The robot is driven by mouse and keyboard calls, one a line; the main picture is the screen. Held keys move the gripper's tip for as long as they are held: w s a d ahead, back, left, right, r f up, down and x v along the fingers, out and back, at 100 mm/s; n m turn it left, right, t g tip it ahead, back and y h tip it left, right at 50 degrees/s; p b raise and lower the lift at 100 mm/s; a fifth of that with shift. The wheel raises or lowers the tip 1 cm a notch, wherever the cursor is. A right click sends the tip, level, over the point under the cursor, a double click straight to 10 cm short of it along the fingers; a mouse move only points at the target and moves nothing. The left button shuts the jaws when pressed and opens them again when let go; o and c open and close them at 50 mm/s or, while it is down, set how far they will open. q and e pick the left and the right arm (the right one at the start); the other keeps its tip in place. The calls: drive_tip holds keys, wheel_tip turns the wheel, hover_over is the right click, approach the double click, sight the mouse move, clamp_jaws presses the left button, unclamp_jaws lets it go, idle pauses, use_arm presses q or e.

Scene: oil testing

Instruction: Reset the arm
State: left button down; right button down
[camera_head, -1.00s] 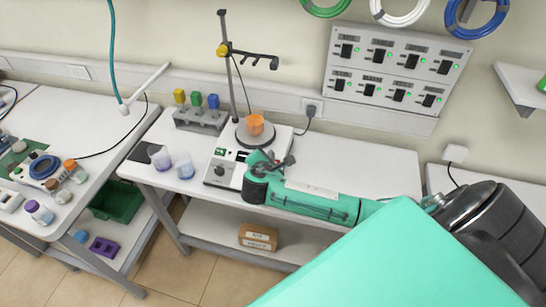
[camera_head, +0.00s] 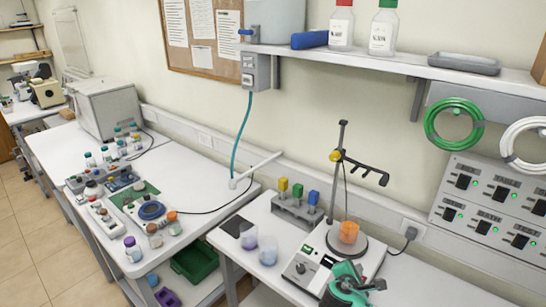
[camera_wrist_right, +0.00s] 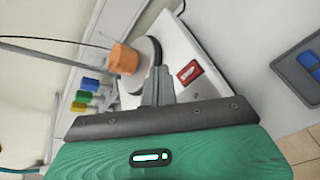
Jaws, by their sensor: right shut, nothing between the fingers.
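My right gripper (camera_head: 376,285) shows at the bottom edge of the head view, in front of the stirrer hotplate (camera_head: 304,268). In the right wrist view its fingers (camera_wrist_right: 157,82) are shut together with nothing between them. A beaker of orange liquid (camera_head: 348,231) stands on the hotplate's round plate; it also shows in the wrist view (camera_wrist_right: 123,60). The fingers look apart from the beaker. Most of my right arm is outside the head view. My left gripper is in neither view.
A stand with a clamp (camera_head: 360,168) rises behind the hotplate. A rack with yellow, green and blue pieces (camera_head: 297,212) and two small beakers (camera_head: 268,250) stand to its left. The left bench (camera_head: 190,172) holds bottles and instruments. A shelf (camera_head: 420,68) hangs above.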

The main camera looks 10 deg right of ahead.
drive_tip(key=s+a+f+m+g+y, duration=0.1)
drive_tip(key=s+a+m+g+y, duration=0.2)
drive_tip(key=s+m, duration=0.5)
drive_tip(key=s+a+m+g+y, duration=0.1)
drive_tip(key=s+a+m+y, duration=0.3)
drive_tip(key=s, duration=0.8)
drive_tip(key=s+a+f+m+g+y, duration=0.15)
drive_tip(key=s+a+m, duration=0.35)
drive_tip(key=s, duration=0.5)
wheel_tip(320, 180, down, 37)
drive_tip(key=g+b, duration=0.2)
drive_tip(key=b, duration=0.3)
drive_tip(key=s+d+f+b, duration=0.1)
drive_tip(key=s+f+b, duration=0.1)
drive_tip(key=s+f, duration=0.8)
drive_tip(key=s+d+f+n+b, duration=0.1)
drive_tip(key=s+d+f+b, duration=0.1)
drive_tip(key=s+f, duration=0.7)
wheel_tip(320, 180, down, 4)
drive_tip(key=shift+s+d+r+g+y, duration=0.2)
drive_tip(key=shift+s+d+g+y, duration=0.05)
drive_tip(key=shift+s+g+y, duration=0.1)
